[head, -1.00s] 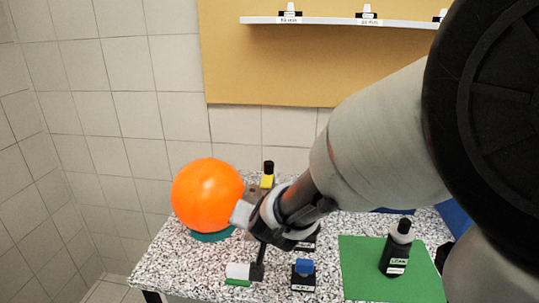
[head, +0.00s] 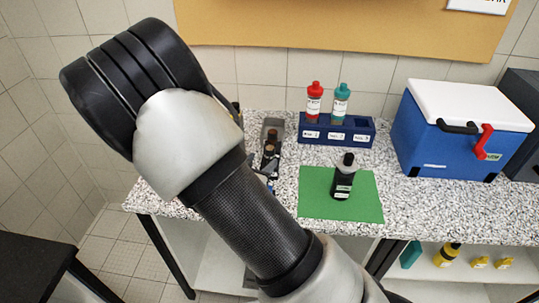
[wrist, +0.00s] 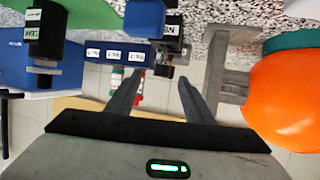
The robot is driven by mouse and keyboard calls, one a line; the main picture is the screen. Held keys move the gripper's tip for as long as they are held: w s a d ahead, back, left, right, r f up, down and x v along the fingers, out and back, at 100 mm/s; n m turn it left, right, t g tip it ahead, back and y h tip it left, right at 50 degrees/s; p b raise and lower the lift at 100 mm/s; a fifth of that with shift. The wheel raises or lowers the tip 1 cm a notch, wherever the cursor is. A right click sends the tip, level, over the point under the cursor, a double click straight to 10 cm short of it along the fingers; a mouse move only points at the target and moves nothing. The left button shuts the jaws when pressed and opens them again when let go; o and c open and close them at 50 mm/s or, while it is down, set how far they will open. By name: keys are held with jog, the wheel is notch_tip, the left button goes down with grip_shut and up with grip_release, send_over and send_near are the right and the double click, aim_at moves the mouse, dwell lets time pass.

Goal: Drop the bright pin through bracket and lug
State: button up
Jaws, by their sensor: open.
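My gripper (wrist: 160,85) is open in the wrist view, its two fingers apart with nothing held between them. A blue-topped piece (wrist: 145,18) and a black block (wrist: 172,38) lie beyond the fingertips. A grey metal piece (wrist: 222,75), perhaps the bracket, stands right of the fingers, beside an orange ball (wrist: 285,95). In the head view, my arm hides the left of the bench; a small grey fixture (head: 272,128) and dark parts show at its edge. I cannot make out the bright pin or the lug for certain.
A green mat (head: 315,206) bears a black bottle (head: 344,177). Behind it is a blue rack (head: 360,136) with a red-capped and a teal-capped bottle. A blue cooler box (head: 425,140) with a white lid stands right. The speckled bench (head: 430,215) is clear in front of it.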

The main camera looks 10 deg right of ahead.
aim_at(268, 154)
jog(key=x, duration=0.9)
jog(key=shift+w+f+p, duration=0.15)
jog(key=shift+w+p, duration=0.2)
jog(key=shift+p, duration=0.05)
jog(key=c, duration=1.2)
